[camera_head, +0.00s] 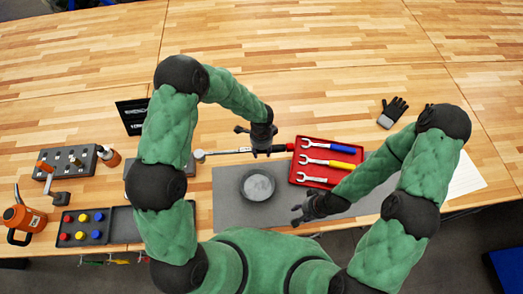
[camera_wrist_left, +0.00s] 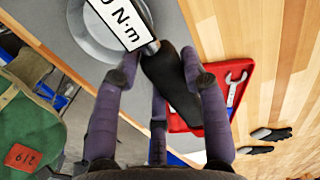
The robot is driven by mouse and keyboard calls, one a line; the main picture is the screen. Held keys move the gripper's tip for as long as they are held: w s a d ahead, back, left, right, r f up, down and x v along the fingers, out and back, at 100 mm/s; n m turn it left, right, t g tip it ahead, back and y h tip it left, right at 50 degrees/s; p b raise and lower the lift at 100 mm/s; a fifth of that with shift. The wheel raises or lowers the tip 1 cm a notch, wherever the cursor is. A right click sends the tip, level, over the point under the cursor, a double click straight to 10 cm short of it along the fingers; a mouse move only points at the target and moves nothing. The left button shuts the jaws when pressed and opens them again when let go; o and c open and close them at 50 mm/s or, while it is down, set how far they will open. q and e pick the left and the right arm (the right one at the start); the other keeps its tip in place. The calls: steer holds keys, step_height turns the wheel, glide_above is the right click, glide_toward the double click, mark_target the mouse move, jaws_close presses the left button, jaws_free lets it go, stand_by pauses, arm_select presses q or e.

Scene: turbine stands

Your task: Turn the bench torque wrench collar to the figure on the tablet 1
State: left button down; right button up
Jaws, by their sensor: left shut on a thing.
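In the left wrist view the dark handle (camera_wrist_left: 170,80) is between my left fingers (camera_wrist_left: 158,95). A white label reading "0 N·m" (camera_wrist_left: 122,20) shows beside it; any digits before the 0 are cut off. My right gripper (camera_head: 303,212) is open and empty over the grey mat.
A grey round dish (camera_head: 257,185) sits on the grey mat (camera_head: 225,210). A red tray (camera_head: 299,143) holds three spanners. A glove (camera_head: 392,112) lies at the right. A button tray (camera_head: 90,238), a socket block (camera_head: 75,155) and an orange can (camera_head: 22,219) are at the left.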

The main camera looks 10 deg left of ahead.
arm_select(q)
steer(key=shift+r+p, duration=2.3)
steer(key=shift+r, duration=1.65)
arm_select(e)
step_height(320, 180, up, 5)
steer(key=shift+f, duration=0.1)
arm_select(q)
steer(key=shift+w, duration=0.1)
